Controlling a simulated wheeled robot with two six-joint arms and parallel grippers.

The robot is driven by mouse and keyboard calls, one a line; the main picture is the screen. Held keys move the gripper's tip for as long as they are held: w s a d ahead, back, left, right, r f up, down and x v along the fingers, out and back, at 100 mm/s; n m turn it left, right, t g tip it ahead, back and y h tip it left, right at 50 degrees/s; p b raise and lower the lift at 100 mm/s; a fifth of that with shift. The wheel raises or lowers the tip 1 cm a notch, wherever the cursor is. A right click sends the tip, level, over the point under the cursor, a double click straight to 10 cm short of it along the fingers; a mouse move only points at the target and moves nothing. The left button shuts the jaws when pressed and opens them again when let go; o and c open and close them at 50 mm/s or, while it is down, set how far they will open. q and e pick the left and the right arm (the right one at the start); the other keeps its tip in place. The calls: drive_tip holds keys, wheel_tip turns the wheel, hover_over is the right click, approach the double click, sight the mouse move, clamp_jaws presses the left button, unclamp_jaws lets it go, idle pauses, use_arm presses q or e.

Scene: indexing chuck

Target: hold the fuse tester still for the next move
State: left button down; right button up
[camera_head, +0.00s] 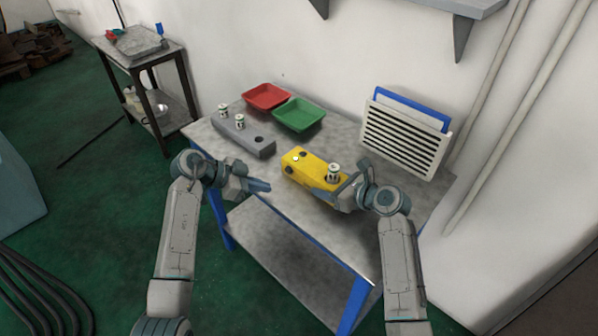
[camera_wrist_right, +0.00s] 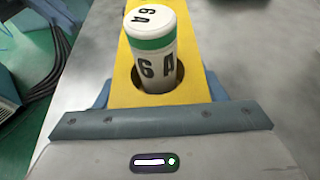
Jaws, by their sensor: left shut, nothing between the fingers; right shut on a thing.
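The yellow fuse tester (camera_head: 309,170) lies on the metal table. A white fuse (camera_head: 333,173) with a green band stands in a hole near its right end; the right wrist view shows the fuse (camera_wrist_right: 152,55) marked "6 A". My right gripper (camera_head: 344,187) is shut across the tester's right end, a finger on each side of the yellow body (camera_wrist_right: 118,85). My left gripper (camera_head: 262,187) is shut and empty, left of the tester and apart from it, by the table's front left edge.
A grey block (camera_head: 252,143) with two white fuses and an open hole sits left of the tester. A red tray (camera_head: 267,97) and a green tray (camera_head: 299,115) stand behind. A slotted white rack (camera_head: 402,140) with a blue panel stands at the back right.

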idle(0.7)
drive_tip(key=o, duration=1.2)
